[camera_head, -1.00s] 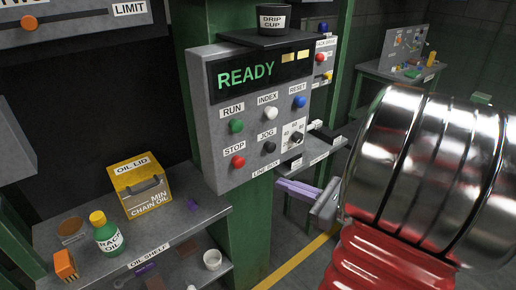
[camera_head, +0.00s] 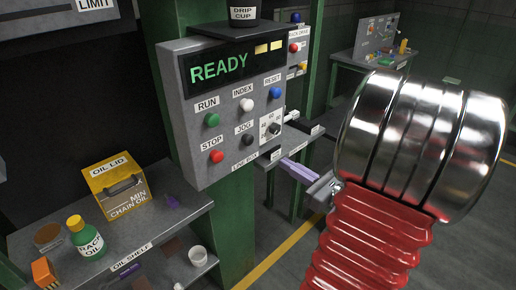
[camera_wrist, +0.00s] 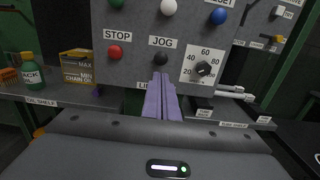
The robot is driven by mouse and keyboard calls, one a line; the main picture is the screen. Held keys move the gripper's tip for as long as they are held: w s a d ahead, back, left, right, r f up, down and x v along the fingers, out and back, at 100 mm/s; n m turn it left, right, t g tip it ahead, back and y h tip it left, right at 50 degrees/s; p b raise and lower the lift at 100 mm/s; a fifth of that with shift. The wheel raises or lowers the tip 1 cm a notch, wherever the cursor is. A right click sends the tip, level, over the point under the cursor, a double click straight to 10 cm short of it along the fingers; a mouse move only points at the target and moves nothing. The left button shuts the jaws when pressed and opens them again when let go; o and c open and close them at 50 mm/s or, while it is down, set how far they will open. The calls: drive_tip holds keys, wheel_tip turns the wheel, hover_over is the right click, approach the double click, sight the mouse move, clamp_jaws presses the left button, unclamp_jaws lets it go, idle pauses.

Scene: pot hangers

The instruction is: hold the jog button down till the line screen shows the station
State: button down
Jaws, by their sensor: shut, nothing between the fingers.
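The grey line box (camera_head: 190,125) stands upright on a green post. Its line screen (camera_head: 219,68) reads READY in green, with two yellow blocks at its right end. The black jog button (camera_head: 247,140) is in the lower row under the JOG label, right of the red stop button (camera_head: 216,157). In the wrist view the jog button (camera_wrist: 160,59) is just above my fingertips. My gripper (camera_head: 283,162) has purple fingers, which lie together with nothing between them. In the head view they are to the right of the jog button and lower, apart from it. The wrist view (camera_wrist: 160,76) does not show the screen.
A dial (camera_wrist: 204,68) sits right of the jog button, with the index button (camera_head: 246,105) above. A drip cup (camera_head: 243,12) stands on top of the box. The oil shelf (camera_head: 190,215) at left holds a yellow oil box (camera_head: 116,187) and a green bottle (camera_head: 86,238).

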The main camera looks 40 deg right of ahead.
sight(251, 142)
drive_tip(key=shift+w+a, duration=0.2)
drive_tip(key=shift+w, duration=5.95)
drive_tip(key=shift+d, duration=0.1)
